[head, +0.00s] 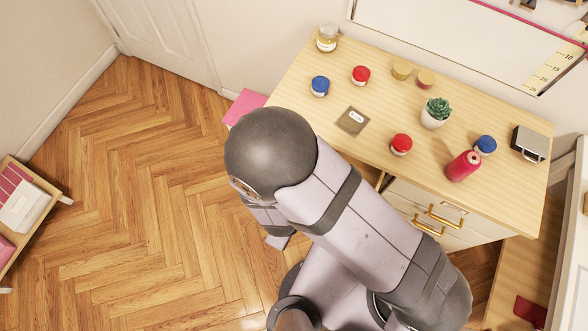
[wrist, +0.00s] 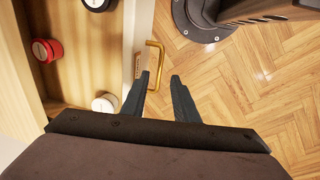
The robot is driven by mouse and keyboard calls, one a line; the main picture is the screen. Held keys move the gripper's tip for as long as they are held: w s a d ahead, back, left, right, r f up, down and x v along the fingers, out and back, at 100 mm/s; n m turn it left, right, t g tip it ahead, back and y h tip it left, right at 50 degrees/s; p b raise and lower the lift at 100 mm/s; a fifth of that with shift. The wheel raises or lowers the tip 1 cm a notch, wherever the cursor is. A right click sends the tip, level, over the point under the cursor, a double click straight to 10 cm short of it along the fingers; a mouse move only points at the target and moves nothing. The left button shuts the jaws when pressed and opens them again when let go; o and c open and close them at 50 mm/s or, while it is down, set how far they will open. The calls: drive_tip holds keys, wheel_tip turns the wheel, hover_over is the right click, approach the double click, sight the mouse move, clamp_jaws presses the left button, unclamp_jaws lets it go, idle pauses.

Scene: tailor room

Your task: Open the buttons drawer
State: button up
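In the wrist view, an open drawer (wrist: 137,50) with a white front stands at centre left. Its front bears a small label plate, too small to read, and a gold handle (wrist: 153,62). Inside lie a red-lidded jar (wrist: 46,50), a dark-lidded jar (wrist: 97,4) and a white-topped jar (wrist: 105,103). My gripper (wrist: 159,78) is open, its two dark fingers apart. The handle shows at the fingertips, partly between them; I cannot tell whether they touch it. In the head view, my arm hides this drawer, and my gripper (head: 278,240) shows only partly beneath it.
The desk (head: 325,75) carries several jars, a plant (head: 435,112) and a red bottle (head: 463,165). White drawers with gold handles (head: 445,215) are at its right. A pink box (head: 243,105) stands at its left end.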

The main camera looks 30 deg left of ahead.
wheel_tip(320, 180, down, 7)
drive_tip(key=w+b, duration=0.1)
drive_tip(key=b, duration=0.2)
drive_tip(key=shift+w+f, duration=0.15)
drive_tip(key=shift+c, duration=0.7)
clamp_jaws()
idle(0.9)
